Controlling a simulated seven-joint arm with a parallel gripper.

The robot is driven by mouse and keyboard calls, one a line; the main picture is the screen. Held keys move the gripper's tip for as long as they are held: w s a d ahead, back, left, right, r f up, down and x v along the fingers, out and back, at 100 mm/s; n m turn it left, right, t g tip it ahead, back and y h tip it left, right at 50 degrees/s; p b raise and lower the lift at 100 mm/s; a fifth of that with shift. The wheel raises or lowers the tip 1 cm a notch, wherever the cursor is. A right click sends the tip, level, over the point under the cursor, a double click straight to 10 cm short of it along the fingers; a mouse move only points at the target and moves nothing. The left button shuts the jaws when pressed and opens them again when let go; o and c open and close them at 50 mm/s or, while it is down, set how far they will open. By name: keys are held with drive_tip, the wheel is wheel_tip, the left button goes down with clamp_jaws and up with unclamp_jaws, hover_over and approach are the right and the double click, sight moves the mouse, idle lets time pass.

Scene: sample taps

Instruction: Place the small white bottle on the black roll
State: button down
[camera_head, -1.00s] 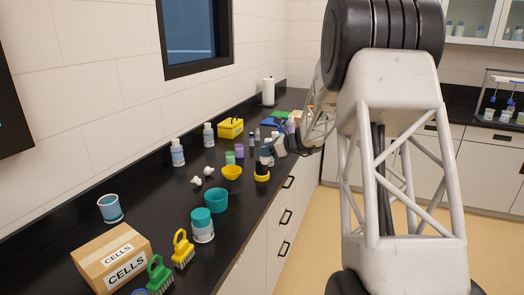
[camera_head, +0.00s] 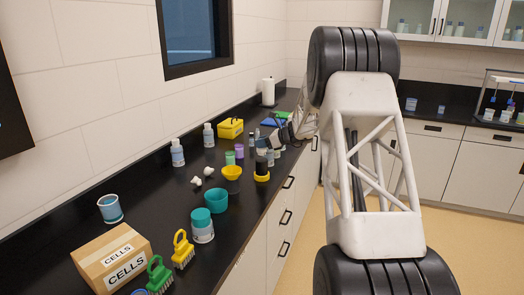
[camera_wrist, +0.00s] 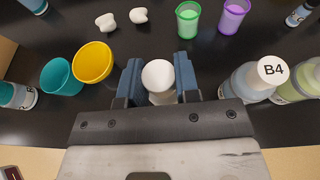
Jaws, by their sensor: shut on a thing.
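My gripper (camera_wrist: 158,75) is shut on the small white bottle (camera_wrist: 158,76). The bottle's round white top shows between the two blue-grey fingers in the wrist view, and its lower body is mostly hidden. In the head view I cannot clearly make out the held bottle among the crowded items. No separate black roll shows clearly. A round black-and-yellow thing (camera_head: 262,173) stands near the counter's front edge in the head view and may be the roll. It does not show in the wrist view. I cannot tell whether the bottle touches anything below it.
A yellow bowl (camera_wrist: 92,62) and teal bowl (camera_wrist: 62,76) stand left of my gripper. A bottle marked B4 (camera_wrist: 252,82) stands close on the right. Green (camera_wrist: 187,20) and purple (camera_wrist: 233,16) cups stand beyond. The black counter (camera_head: 165,205) has some bare room near the wall.

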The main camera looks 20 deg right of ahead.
sight(262, 150)
drive_tip(key=shift+f, duration=1.75)
drive_tip(key=shift+f, duration=0.15)
drive_tip(key=c, duration=0.8)
unclamp_jaws()
drive_tip(key=shift+c, duration=0.2)
drive_tip(key=shift+r, duration=0.2)
drive_tip(key=v, duration=1.2)
drive_tip(key=shift+s, duration=0.1)
